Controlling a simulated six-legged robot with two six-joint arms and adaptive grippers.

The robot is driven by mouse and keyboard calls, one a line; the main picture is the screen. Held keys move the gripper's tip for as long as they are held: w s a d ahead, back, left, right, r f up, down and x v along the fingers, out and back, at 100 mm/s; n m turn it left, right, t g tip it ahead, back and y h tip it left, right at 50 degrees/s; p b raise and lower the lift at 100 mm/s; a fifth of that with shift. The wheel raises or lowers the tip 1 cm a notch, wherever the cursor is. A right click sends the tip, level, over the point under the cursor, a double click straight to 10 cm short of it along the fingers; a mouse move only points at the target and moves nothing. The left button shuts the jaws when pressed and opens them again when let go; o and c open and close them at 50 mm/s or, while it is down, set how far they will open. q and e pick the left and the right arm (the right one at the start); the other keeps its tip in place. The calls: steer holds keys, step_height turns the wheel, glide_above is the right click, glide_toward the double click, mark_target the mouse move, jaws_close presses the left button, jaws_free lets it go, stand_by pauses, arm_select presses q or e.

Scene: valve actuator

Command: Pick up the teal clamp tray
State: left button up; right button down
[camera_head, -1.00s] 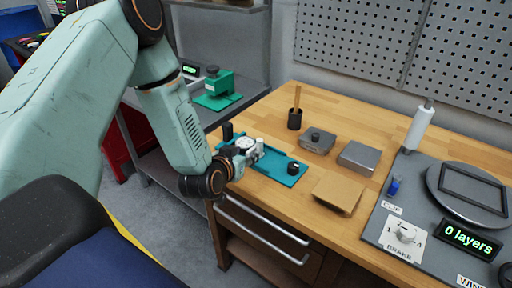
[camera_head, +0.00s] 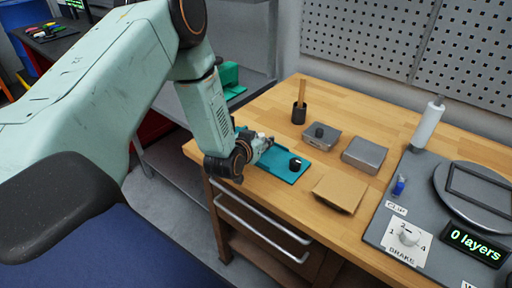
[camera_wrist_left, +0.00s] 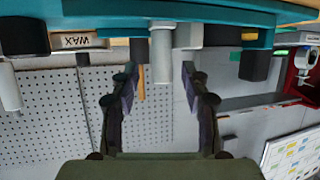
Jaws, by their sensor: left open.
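The teal clamp tray (camera_head: 284,167) lies on the wooden bench near its left front edge, with a black knob (camera_head: 295,163) at its right end. My left arm hides its left part. My left gripper (camera_head: 264,141) is at the tray, its fingers small and partly hidden in the head view. In the left wrist view, which looks upside down, the tray (camera_wrist_left: 225,17) runs across the top. The open left fingers (camera_wrist_left: 158,78) have a pale post (camera_wrist_left: 161,55) of the tray between them, with no clear contact. My right gripper is out of view.
Behind the tray are a black cup with a wooden stick (camera_head: 299,112) and a grey block with a knob (camera_head: 320,136). A grey box (camera_head: 364,155) and a brown pad (camera_head: 339,192) lie to the right. A winding station (camera_head: 380,235) stands further right.

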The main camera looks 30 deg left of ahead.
arm_select(q)
steer(key=shift+x, duration=1)
steer(key=shift+a, duration=0.15)
steer(key=shift+s, duration=0.1)
steer(key=shift+c, duration=0.7)
steer(key=c, duration=0.6)
jaws_close()
steer(key=shift+r, duration=0.1)
